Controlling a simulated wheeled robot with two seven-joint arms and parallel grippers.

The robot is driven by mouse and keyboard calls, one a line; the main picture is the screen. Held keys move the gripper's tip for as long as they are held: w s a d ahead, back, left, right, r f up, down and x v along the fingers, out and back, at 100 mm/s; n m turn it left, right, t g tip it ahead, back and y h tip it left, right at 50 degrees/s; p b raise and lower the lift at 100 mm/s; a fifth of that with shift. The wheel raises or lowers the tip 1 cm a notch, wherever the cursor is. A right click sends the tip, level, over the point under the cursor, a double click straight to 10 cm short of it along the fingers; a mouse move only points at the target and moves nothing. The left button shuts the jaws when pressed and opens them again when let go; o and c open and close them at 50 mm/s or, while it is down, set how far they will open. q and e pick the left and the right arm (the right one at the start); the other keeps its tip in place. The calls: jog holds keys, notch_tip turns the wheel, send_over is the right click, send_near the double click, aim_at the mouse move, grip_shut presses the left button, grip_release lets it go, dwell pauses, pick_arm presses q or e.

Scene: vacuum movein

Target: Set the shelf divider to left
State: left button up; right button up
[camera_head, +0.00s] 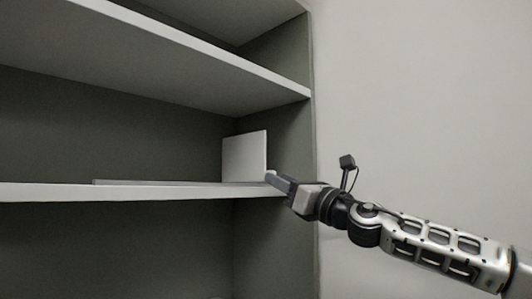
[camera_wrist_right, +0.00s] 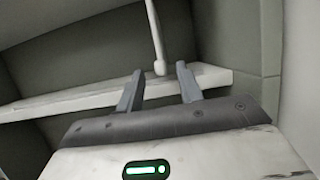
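The shelf divider (camera_head: 243,158) is an upright white panel at the right end of the middle shelf board (camera_head: 60,192). In the right wrist view the divider (camera_wrist_right: 153,22) shows nearly edge-on, with a small pale knob (camera_wrist_right: 160,68) at its lower front. My right gripper (camera_head: 270,178) is at the divider's lower front corner, by the board's front edge. In the right wrist view the gripper (camera_wrist_right: 159,74) has its two fingers apart, with the knob appearing in the gap between them. I cannot tell whether either finger touches it. My left gripper is not in view.
A low pale strip (camera_head: 150,182) runs along the board to the divider's left, and the space above it is clear. An upper board (camera_head: 215,57) is overhead. The cabinet's side wall (camera_head: 290,135) is close on the right, with a plain wall (camera_head: 420,90) beyond.

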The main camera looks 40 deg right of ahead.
aim_at(266, 171)
jog(key=shift+p+x, duration=0.8)
jog(key=shift+x, duration=0.75)
jog(key=shift+w+d+r, duration=0.15)
jog(key=shift+w, duration=0.3)
jog(key=shift+x, duration=0.85)
jog(key=shift+a+r, duration=0.1)
jog(key=shift+a, duration=0.15)
grip_shut()
